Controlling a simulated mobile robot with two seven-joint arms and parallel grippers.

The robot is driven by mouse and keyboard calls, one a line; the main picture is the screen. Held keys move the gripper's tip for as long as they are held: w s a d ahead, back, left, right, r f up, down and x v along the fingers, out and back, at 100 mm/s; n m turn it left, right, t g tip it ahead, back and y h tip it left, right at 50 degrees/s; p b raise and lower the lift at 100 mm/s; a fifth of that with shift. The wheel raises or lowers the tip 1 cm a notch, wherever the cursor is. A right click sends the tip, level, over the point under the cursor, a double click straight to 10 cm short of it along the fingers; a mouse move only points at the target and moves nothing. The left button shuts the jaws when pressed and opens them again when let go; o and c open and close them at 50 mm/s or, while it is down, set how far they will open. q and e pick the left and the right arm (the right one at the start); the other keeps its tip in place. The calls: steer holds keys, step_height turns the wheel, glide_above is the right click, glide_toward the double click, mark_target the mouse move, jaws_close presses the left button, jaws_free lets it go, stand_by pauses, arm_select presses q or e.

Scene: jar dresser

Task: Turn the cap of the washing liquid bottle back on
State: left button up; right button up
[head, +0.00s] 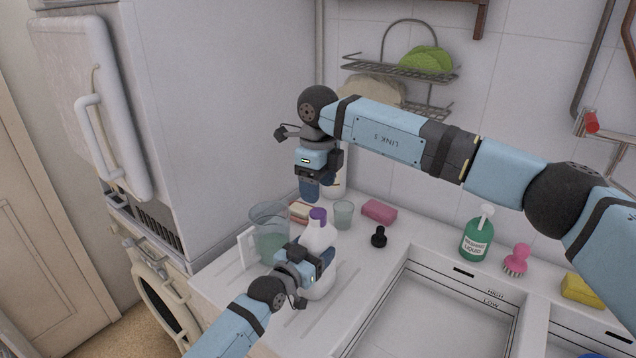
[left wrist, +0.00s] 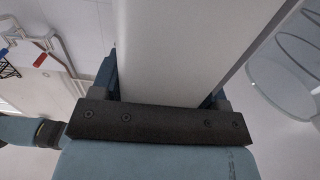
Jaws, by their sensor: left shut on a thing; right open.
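My left gripper (head: 318,262) is shut on the bottle's body; in the left wrist view the white bottle (left wrist: 180,50) fills the space between the fingers. I cannot tell how tightly the cap sits on the neck. A green pump bottle (head: 475,243) labelled washing liquid stands behind the sink, away from both grippers.
A clear jug (head: 269,232) stands close left of the white bottle. A glass (head: 343,215), a pink sponge (head: 379,210) and a black stopper (head: 379,237) are behind it. A white item (head: 336,182) is partly hidden behind my right gripper. The sink (head: 440,310) lies right.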

mark_target(318, 212)
steer(key=n, duration=0.3)
steer(key=shift+r, duration=0.1)
steer(key=shift+f, duration=4.05)
steer(key=shift+c, duration=0.5)
steer(key=c, duration=0.9)
steer(key=shift+o, duration=0.2)
steer(key=shift+m, duration=0.9)
steer(key=o, duration=1.1)
